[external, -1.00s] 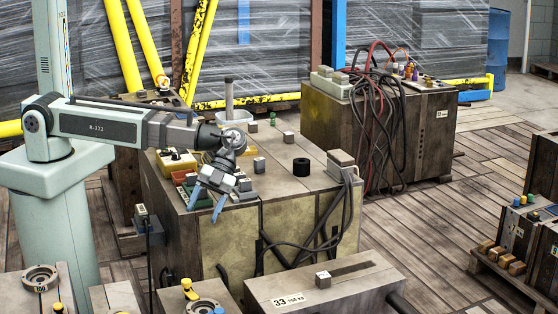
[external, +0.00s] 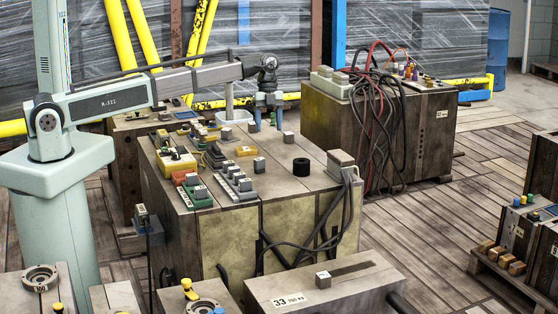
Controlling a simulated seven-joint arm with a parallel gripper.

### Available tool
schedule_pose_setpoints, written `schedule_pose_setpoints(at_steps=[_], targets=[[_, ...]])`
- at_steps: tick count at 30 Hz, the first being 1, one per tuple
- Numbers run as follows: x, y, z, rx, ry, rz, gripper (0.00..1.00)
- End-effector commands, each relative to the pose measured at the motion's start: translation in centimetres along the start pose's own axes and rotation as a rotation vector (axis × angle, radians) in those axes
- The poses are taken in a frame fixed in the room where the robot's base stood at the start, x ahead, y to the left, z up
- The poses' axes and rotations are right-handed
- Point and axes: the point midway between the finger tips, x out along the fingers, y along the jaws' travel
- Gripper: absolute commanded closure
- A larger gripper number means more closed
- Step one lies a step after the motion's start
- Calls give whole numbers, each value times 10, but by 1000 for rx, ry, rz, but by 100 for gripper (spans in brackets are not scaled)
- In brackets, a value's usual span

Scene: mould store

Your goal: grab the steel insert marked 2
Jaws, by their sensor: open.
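Several small grey steel blocks stand on the wooden top of the large mould block (external: 225,222). One grey block (external: 288,138) is near the back right of the top, and another grey block (external: 259,165) is nearer the middle. A third grey block (external: 323,280) lies on the low front block. Their markings are too small to read, so I cannot tell which is marked 2. My gripper (external: 268,121) points down over the back edge of the top, left of the back right block.
Coloured blocks in green holders (external: 201,198) and a yellow box (external: 178,163) crowd the left side. A white container (external: 235,117) is just left of my gripper. A grey connector with cables (external: 341,161) is at the right edge.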

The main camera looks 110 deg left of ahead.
Motion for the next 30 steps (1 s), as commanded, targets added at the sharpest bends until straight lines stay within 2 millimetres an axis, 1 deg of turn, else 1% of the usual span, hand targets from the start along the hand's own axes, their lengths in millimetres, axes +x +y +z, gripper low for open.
schedule_pose_setpoints(at_steps=[1, 2, 3, 5, 6, 8, 9, 12, 13, 16, 18, 20, 23, 30], targets=[[-14, -10, 32, -16, -25, -13, 36], [-21, -12, 49, -23, -41, -19, 36], [-30, -14, 71, -32, -63, -25, 36], [-44, -16, 105, -46, -94, -34, 36], [-53, -16, 126, -53, -114, -38, 36], [-66, -15, 156, -65, -143, -43, 36], [-74, -14, 174, -73, -161, -44, 36], [-91, -10, 211, -87, -197, -46, 36], [-95, -8, 220, -92, -205, -47, 36], [-104, -4, 241, -99, -226, -46, 36], [-106, -2, 249, -102, -233, -45, 36], [-105, -1, 252, -103, -236, -45, 36], [-94, -1, 255, -103, -237, -44, 36], [-54, -2, 264, -103, -236, -43, 36]])
